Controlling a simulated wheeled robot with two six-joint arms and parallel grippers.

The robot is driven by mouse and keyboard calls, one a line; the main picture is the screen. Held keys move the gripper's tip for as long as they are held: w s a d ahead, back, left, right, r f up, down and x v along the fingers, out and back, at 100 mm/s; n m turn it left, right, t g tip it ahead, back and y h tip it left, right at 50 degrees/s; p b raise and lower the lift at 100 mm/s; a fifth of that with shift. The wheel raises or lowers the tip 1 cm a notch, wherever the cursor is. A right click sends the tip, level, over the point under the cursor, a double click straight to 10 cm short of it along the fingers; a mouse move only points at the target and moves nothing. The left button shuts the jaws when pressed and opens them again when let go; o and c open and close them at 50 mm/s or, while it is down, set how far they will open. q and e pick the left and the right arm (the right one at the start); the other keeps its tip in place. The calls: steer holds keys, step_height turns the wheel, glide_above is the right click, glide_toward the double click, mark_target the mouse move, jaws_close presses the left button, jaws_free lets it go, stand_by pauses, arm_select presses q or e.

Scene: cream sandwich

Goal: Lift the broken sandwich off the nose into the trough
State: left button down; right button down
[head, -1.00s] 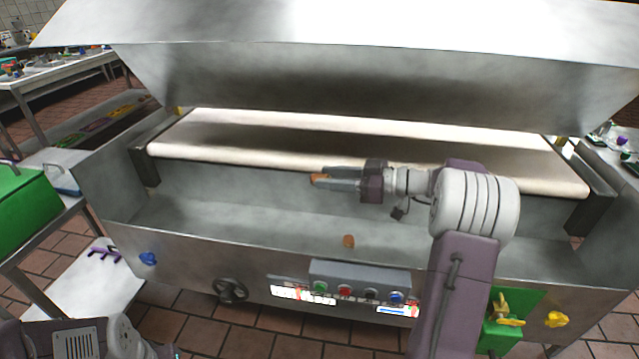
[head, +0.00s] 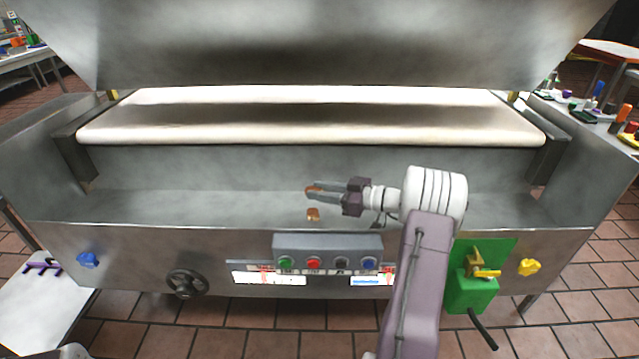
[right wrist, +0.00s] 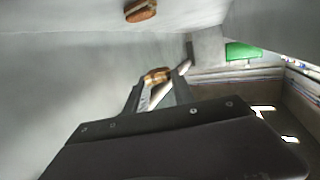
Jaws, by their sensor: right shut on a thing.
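My right gripper (head: 318,194) is shut on a small brown broken sandwich (head: 312,189). It holds the sandwich at its fingertips over the trough (head: 200,207), below and in front of the belt's rounded nose (head: 300,133). The held sandwich also shows between the fingers in the right wrist view (right wrist: 157,75). A second brown sandwich piece (head: 313,214) lies in the trough just below the gripper in the head view; a brown piece also shows at the top of the right wrist view (right wrist: 140,11). My left gripper is out of view.
The pale belt (head: 300,96) is bare. A raised steel hood (head: 320,45) overhangs it. A control box with coloured buttons (head: 328,247) stands on the front panel, near my right arm. The trough is clear to the left.

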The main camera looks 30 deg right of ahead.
steer(key=shift+f, duration=1.3)
steer(key=c, duration=1)
jaws_free()
steer(key=shift+o, duration=0.2)
